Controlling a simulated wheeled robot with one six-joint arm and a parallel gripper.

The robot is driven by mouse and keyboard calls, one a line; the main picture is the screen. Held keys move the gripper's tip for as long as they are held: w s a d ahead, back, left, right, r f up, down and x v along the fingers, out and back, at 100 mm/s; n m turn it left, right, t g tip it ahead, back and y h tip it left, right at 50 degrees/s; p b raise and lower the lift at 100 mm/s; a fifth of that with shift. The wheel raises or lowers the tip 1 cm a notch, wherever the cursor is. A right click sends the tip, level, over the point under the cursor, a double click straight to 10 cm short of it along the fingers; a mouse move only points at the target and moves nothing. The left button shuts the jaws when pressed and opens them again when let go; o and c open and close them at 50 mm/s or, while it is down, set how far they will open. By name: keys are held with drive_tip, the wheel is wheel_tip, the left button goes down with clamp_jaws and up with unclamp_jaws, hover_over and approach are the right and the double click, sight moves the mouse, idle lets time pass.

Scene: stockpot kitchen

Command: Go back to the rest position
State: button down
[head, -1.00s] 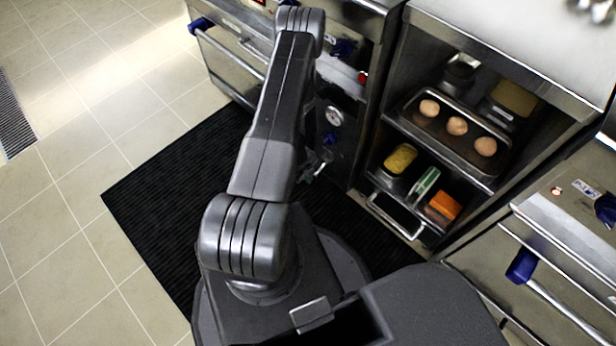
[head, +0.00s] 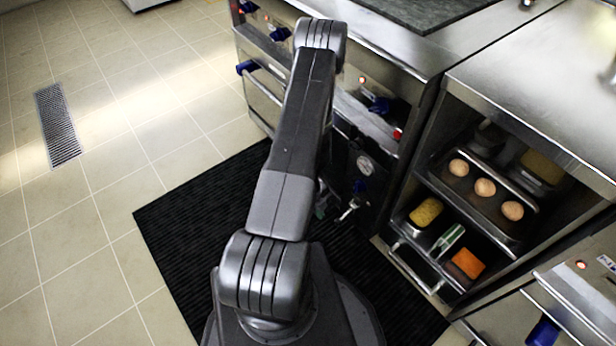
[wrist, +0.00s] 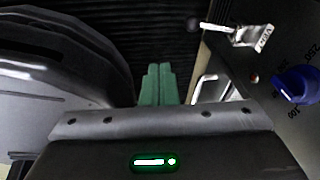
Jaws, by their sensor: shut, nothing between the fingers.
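My gripper (wrist: 158,84) shows in the wrist view with its two green fingers side by side and shut, with nothing between them. They are over the dark ribbed floor mat, close to the front of the steel cooking unit. In the head view my arm reaches forward over the mat, and its forearm mostly hides the gripper.
The cooking unit has blue knobs (wrist: 296,85) and a metal lever (wrist: 240,35) close to my gripper. An open cabinet at right holds a tray of round brown items (head: 484,187), a yellow sponge (head: 426,211) and an orange block (head: 467,264). Tiled floor (head: 90,230) at left is clear.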

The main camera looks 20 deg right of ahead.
drive_tip(key=shift+f, duration=0.1)
drive_tip(key=d+f+b, duration=0.1)
drive_tip(key=d+f, duration=0.2)
drive_tip(key=f, duration=0.2)
drive_tip(key=w+d+f+b, duration=0.1)
drive_tip(key=d+f+b, duration=0.1)
drive_tip(key=f, duration=0.4)
drive_tip(key=shift+w+d, duration=0.15)
drive_tip(key=shift+d, duration=0.65)
